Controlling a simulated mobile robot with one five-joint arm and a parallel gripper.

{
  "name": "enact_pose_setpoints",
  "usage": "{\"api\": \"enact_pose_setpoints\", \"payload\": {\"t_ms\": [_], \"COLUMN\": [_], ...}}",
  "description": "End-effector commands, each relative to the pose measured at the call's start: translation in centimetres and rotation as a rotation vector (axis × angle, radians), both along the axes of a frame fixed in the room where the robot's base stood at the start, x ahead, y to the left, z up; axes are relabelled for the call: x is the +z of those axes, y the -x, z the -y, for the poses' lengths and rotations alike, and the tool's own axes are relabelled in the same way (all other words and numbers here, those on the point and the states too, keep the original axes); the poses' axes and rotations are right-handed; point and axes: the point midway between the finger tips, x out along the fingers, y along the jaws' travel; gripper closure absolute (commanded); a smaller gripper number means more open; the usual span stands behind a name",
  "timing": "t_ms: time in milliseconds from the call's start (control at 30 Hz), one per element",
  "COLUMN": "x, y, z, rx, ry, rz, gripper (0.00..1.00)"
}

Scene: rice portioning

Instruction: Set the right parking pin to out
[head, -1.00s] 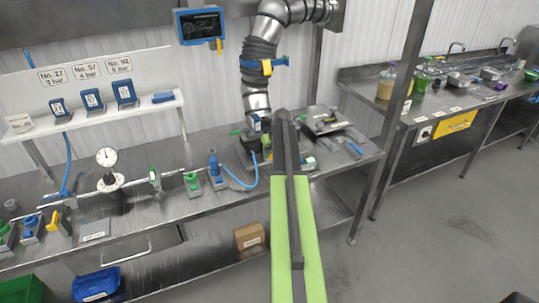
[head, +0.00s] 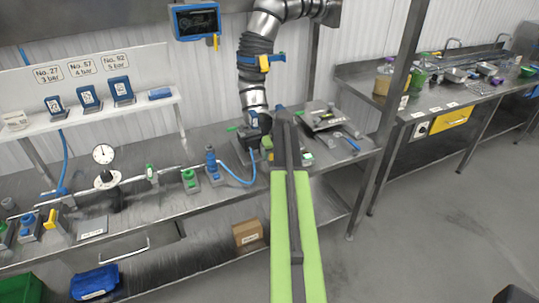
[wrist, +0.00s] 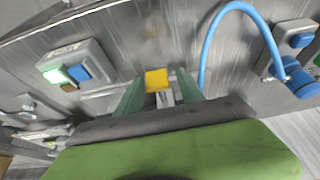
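A yellow block-like knob (wrist: 157,80) stands just past my fingertips in the wrist view. It looks like part of a pin on the bench, but I cannot tell which parking pin it is or whether it is in or out. My gripper (wrist: 160,97) is open, with one dark green finger on each side of the knob's line and gaps beside it. I cannot tell whether the knob is between the fingers or just beyond them. In the head view my arm hides the fingertips, and a small yellow patch (head: 267,144) shows beside it.
In the wrist view, a grey box with green and blue buttons (wrist: 75,66) is at left. A blue hose (wrist: 208,45) arcs at right, near a blue fitting (wrist: 298,78). A ribbed steel duct (head: 257,65) rises behind the bench. A tray (head: 328,118) lies right of my arm.

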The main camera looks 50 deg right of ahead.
Motion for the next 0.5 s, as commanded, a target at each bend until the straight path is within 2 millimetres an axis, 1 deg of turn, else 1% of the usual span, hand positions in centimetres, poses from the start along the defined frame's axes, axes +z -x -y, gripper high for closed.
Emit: {"api": "enact_pose_setpoints", "payload": {"t_ms": [333, 433, 500], "x": [0.1, 0.6, 1.4], "y": [0.0, 0.1, 0.3], "z": [0.2, 0.1, 0.0], "rx": [-0.001, -0.001, -0.002], "ry": [0.004, 0.004, 0.003], "rz": [0.002, 0.002, 0.002], "gripper": [0.47, 0.47, 0.47]}}
